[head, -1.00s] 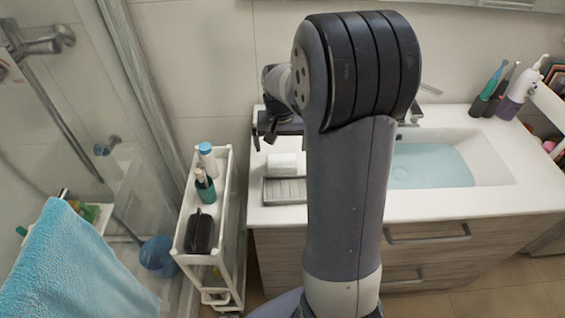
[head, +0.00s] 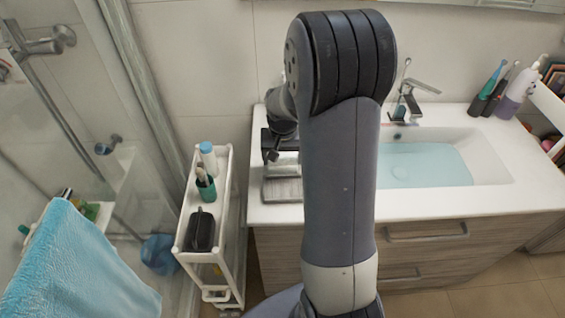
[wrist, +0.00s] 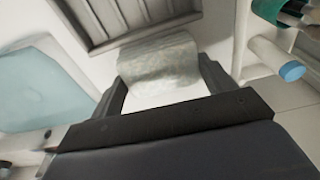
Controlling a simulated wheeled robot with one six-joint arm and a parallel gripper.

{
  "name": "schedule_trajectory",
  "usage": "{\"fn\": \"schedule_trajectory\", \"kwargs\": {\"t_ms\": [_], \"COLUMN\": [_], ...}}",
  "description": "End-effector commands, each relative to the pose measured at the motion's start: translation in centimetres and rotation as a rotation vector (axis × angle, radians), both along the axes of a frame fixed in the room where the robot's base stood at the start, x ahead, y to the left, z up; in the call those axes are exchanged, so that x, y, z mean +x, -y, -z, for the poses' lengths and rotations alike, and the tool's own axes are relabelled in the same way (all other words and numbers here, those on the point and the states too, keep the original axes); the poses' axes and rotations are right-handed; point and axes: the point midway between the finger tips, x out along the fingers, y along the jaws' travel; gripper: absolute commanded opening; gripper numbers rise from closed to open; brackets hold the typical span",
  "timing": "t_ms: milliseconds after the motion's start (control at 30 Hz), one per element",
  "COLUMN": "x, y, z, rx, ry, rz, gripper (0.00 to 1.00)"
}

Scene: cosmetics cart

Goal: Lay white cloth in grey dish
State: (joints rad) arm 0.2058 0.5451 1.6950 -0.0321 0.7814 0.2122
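The white cloth (wrist: 160,65) is a small folded block on the white counter, just behind the grey dish. The grey ribbed dish (head: 283,190) stands on the counter's left end, and its rim and ridges also show at the top of the wrist view (wrist: 135,22). My gripper (wrist: 162,70) is open, with one finger at each side of the cloth. Whether the fingers touch it I cannot tell. In the head view my gripper and arm hide most of the cloth.
The basin (head: 430,165) with bluish water lies right of my arm, with a chrome tap (head: 410,100) behind. A white cart (head: 226,215) with bottles and a black case stands left of the counter. A blue towel (head: 75,270) hangs at the far left.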

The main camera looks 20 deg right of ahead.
Motion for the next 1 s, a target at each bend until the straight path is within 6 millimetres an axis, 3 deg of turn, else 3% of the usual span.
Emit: {"fn": "schedule_trajectory", "kwargs": {"t_ms": [300,567,1000], "x": [0.0,0.0,0.1], "y": [0.0,0.0,0.0], "z": [0.0,-0.6,-8.5], "rx": [0.0,0.0,-0.001], "ry": [0.0,0.001,0.004], "rz": [0.0,0.0,0.001], "gripper": [0.48,0.48,0.48]}}
